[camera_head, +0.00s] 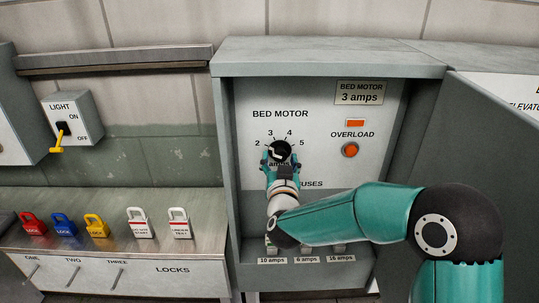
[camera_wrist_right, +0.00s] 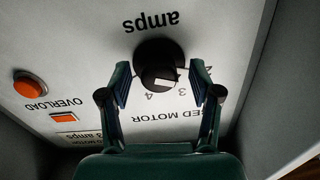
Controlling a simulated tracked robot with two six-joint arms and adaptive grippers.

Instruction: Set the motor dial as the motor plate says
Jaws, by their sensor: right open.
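The motor dial (camera_head: 281,148) is a round black knob on the grey BED MOTOR panel, with a scale of 2, 3, 4 and 5 above it. The motor plate (camera_head: 360,93) reads "BED MOTOR 3 amps". My right gripper (camera_head: 279,160) is open at the dial, reaching from below. In the right wrist view, upside down, the dial (camera_wrist_right: 158,62) lies between the spread fingers of the gripper (camera_wrist_right: 160,82). A white mark on the dial faces the 3 and 4 side; I cannot tell the exact setting. My left gripper is out of view.
An orange lamp (camera_head: 355,123) and a red OVERLOAD button (camera_head: 351,149) are right of the dial. Fuses sit below, partly behind my arm. An open door (camera_head: 482,150) stands right. Several coloured locks (camera_head: 97,225) lie left, below a LIGHT switch (camera_head: 63,130).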

